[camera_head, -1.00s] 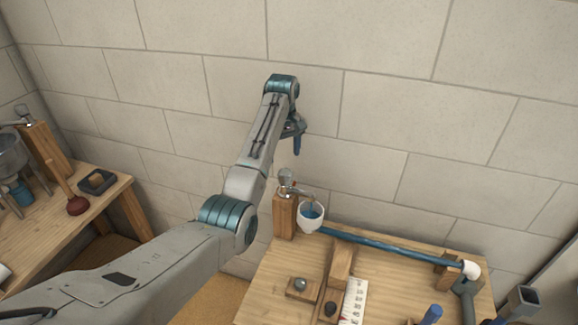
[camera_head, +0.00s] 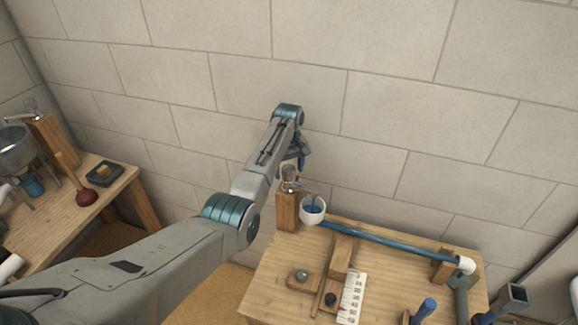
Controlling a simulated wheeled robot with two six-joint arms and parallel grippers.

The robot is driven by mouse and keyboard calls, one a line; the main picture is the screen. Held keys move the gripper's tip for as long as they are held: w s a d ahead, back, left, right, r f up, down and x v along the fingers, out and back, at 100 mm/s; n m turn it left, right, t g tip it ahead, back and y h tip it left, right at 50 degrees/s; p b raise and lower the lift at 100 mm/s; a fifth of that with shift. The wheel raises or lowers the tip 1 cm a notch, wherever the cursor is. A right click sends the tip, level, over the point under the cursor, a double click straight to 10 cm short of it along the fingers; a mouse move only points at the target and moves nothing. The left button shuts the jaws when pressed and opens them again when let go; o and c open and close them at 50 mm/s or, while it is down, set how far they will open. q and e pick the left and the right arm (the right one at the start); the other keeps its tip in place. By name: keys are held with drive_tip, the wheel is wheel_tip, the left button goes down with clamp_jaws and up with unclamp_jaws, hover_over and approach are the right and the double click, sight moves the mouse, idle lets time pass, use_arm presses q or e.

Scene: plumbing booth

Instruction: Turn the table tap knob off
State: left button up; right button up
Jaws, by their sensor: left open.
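The table tap (camera_head: 290,184) sits on top of a wooden post at the back left corner of the right-hand table (camera_head: 265,292). Its knob is small and partly hidden close under my left gripper, so I cannot tell how it is turned. My left gripper (camera_head: 303,166) points down just above the tap, in front of the block wall. It is open and looks empty; I cannot tell whether it touches the knob. A white cup (camera_head: 312,212) with blue inside is beside the post, under the tap.
A blue pipe (camera_head: 380,239) runs from the cup to a white elbow (camera_head: 465,264) at the right. Wooden blocks, a white ruler (camera_head: 352,297) and blue-handled tools lie in front. Another table (camera_head: 60,222) at the left holds a plunger (camera_head: 86,196) and a dark tray (camera_head: 105,174).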

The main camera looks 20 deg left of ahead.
use_arm(q)
drive_tip(key=c, duration=1)
drive_tip(key=shift+m, duration=0.3)
drive_tip(key=m, duration=0.3)
drive_tip(key=shift+m, duration=0.4)
drive_tip(key=m, duration=0.3)
drive_tip(key=shift+a+m, duration=0.1)
drive_tip(key=shift+m, duration=0.2)
drive_tip(key=m, duration=0.4)
drive_tip(key=shift+a+m, duration=0.1)
drive_tip(key=shift+m, duration=1.7)
